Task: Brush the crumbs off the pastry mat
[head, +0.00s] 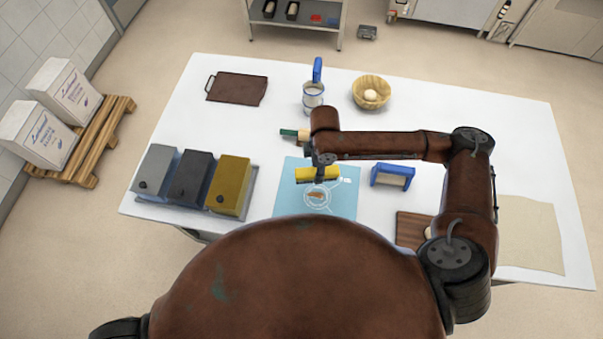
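The light-blue pastry mat (343,205) lies on the white table in front of me, marked with white circle lines. A small brown patch (317,195), which looks like crumbs, lies near its middle. My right gripper (321,168) points down over the far part of the mat. A yellow bar-shaped thing (304,174), perhaps a brush, is directly under it. The gripper's fingers are too small and dark to tell whether they are shut on it. A blue-framed thing with a pale face (392,177) stands right of the mat. My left gripper is out of view.
Grey, black and yellow bins (232,187) stand left of the mat. A dark board (237,88), a jug with a blue handle (313,96) and a wooden bowl (371,92) are farther back. A brown board (410,230) and beige cloth (530,235) lie at right.

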